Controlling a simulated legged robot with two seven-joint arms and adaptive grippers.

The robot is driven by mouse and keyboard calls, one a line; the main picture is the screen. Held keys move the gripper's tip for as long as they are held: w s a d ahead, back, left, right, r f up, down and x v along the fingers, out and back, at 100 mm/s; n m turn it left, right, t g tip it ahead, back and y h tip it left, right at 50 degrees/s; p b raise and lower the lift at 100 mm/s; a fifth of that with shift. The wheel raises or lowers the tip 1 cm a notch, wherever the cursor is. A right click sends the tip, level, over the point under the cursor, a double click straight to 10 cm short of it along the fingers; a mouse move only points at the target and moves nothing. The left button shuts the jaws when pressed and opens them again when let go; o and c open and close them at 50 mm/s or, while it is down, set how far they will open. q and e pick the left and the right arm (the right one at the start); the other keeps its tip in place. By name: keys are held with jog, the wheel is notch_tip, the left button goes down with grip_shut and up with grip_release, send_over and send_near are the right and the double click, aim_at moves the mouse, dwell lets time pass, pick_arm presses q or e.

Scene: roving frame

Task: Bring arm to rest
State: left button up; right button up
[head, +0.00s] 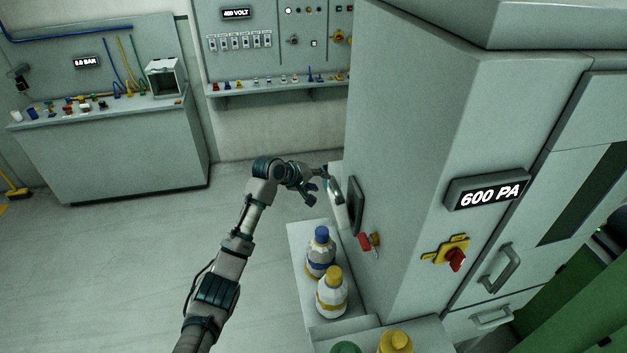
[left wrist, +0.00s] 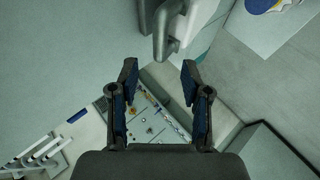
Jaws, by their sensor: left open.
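My left arm reaches up from the bottom of the head view. Its gripper (head: 314,185) is open and empty, beside a grey handle (head: 335,190) on the left side of the tall grey cabinet (head: 425,130). In the left wrist view the two dark fingers stand apart (left wrist: 159,76), with nothing between them. What looks like the same handle (left wrist: 165,30) is just beyond the fingertips; I cannot tell whether they touch. My right gripper is not in view.
Bottles with blue (head: 320,252) and yellow (head: 332,292) markings stand on a ledge below the gripper. A red knob (head: 364,241) and a yellow-red switch (head: 447,253) stick out from the cabinet. A workbench (head: 120,150) stands at the back left. The floor (head: 110,265) left of the arm is clear.

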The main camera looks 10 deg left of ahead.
pick_arm(q)
jog(key=shift+v, duration=1.05)
jog(key=s+a+f+g+y+b, duration=0.1)
jog(key=s+a+f, duration=0.15)
jog(key=f, duration=1.15)
jog(key=s+a+f+y, duration=0.1)
jog(key=s+f, duration=0.3)
jog(key=f, duration=1.1)
jog(key=s+a+f+g+y+b, duration=0.1)
jog(key=s+a+f+y, duration=0.15)
jog(key=f, duration=1.15)
jog(key=s+a+f+m+g, duration=0.2)
jog(key=s+a+f+m, duration=0.1)
jog(key=s+f, duration=1.7)
jog(key=s+f+m+g, duration=0.1)
jog(key=s+f, duration=0.4)
jog(key=s, duration=0.8)
jog(key=s+f+m+g+y+b, duration=0.1)
jog(key=s+f+m, duration=0.2)
jog(key=s, duration=1.1)
jog(key=s+a+f+m+g+y+b, duration=0.1)
jog(key=s+f+m, duration=0.1)
jog(key=s+f, duration=0.6)
jog(key=s, duration=0.6)
jog(key=shift+f, duration=0.2)
